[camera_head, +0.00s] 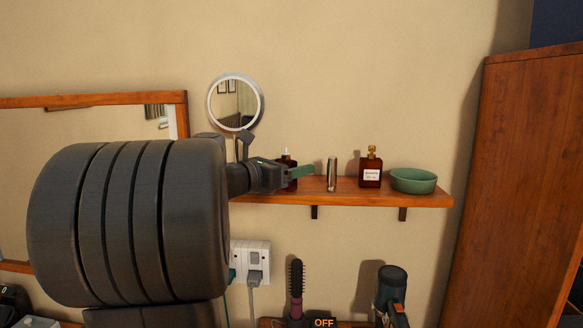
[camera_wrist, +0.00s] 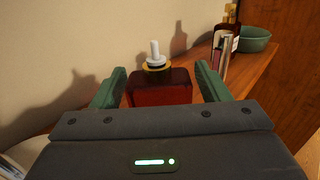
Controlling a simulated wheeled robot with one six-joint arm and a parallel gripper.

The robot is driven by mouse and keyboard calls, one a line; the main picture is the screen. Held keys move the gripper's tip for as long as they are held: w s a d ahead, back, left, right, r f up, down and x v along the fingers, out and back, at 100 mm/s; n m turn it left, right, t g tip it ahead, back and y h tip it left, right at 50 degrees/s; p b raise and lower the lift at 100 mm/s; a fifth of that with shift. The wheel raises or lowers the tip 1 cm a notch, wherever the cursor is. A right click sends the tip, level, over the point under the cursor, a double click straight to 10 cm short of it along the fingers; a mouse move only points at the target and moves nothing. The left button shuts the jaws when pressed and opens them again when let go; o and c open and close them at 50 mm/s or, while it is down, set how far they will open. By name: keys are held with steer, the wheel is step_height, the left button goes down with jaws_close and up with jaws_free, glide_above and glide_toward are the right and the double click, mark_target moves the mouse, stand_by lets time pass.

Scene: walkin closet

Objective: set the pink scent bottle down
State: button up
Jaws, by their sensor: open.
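A dark red glass bottle with a gold collar and white nozzle (camera_wrist: 160,88) stands upright on the wooden shelf, between the fingers of my gripper (camera_wrist: 160,90). It looks red rather than clearly pink. The gripper is open, with a finger on either side of the bottle; any contact cannot be told. In the head view my gripper (camera_head: 292,170) is at the shelf and partly hides this bottle (camera_head: 287,158). The shelf (camera_head: 345,193) is fixed to the wall, and the bottle's base is hidden by my gripper.
To the right on the shelf stand a slim metallic tube (camera_head: 332,174), a dark red labelled bottle with a gold cap (camera_head: 370,170) and a green bowl (camera_head: 413,180). A round mirror (camera_head: 235,102) is above. A wooden cabinet (camera_head: 530,180) stands right. A hairbrush (camera_head: 296,285) is below.

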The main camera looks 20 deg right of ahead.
steer(key=b+v, duration=0.5)
steer(key=v, duration=0.7)
steer(key=shift+r, duration=0.1)
steer(key=p+x, duration=0.5)
steer(key=x, duration=0.6)
steer(key=shift+d+r, duration=0.1)
steer(key=shift+w+d, duration=0.15)
steer(key=shift+d, duration=0.2)
steer(key=shift+d+f, duration=0.1)
steer(key=shift+f, duration=0.15)
steer(key=shift+r, duration=0.15)
